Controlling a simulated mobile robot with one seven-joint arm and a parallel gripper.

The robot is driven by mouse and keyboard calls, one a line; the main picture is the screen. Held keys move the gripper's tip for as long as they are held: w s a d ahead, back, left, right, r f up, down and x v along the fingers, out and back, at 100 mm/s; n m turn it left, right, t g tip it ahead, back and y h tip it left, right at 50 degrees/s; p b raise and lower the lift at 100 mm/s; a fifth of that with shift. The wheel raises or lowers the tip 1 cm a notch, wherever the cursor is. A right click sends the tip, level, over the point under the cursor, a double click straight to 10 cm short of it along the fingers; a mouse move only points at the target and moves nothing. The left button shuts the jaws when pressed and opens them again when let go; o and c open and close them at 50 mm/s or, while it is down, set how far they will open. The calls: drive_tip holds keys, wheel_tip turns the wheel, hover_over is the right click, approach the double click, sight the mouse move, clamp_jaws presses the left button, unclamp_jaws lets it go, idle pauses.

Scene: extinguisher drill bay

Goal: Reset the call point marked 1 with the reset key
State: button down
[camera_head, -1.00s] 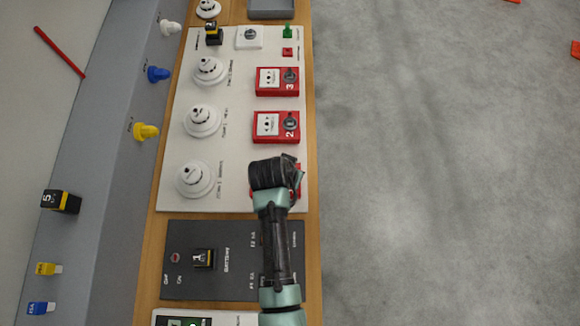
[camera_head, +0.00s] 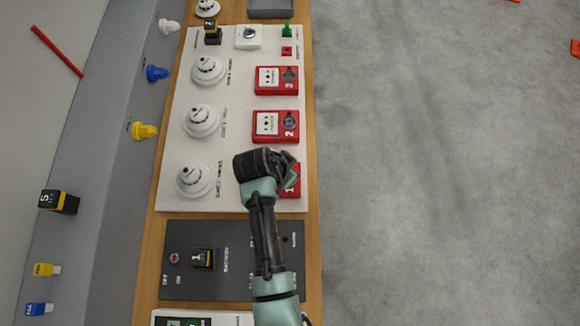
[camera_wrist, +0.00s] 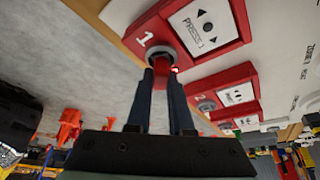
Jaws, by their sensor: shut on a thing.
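The red call point marked 1 (camera_head: 291,183) sits on the white panel, partly covered by my wrist in the head view. In the wrist view, its face (camera_wrist: 205,25) shows a white "PRESS" plate with a dark dot and arrows, and a round grey lock (camera_wrist: 158,53) beside the number. My gripper (camera_wrist: 161,74) is shut on a red piece, apparently the reset key (camera_wrist: 160,82), right at this lock. The key's tip is hidden, so I cannot tell how deep it sits. A small red light (camera_wrist: 175,69) glows beside the fingertips.
Call points 2 (camera_head: 275,126) and 3 (camera_head: 277,80) sit farther along the panel (camera_head: 240,160). White detectors (camera_head: 195,179) stand to the left. A dark battery panel (camera_head: 190,280) lies nearer.

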drive_tip(key=shift+s+f+m, duration=0.1)
drive_tip(key=shift+s+m, duration=0.05)
drive_tip(key=shift+m, duration=0.25)
drive_tip(key=shift+m+g+h+b, duration=0.4)
drive_tip(key=shift+m+g, duration=0.2)
drive_tip(key=shift+m, duration=0.6)
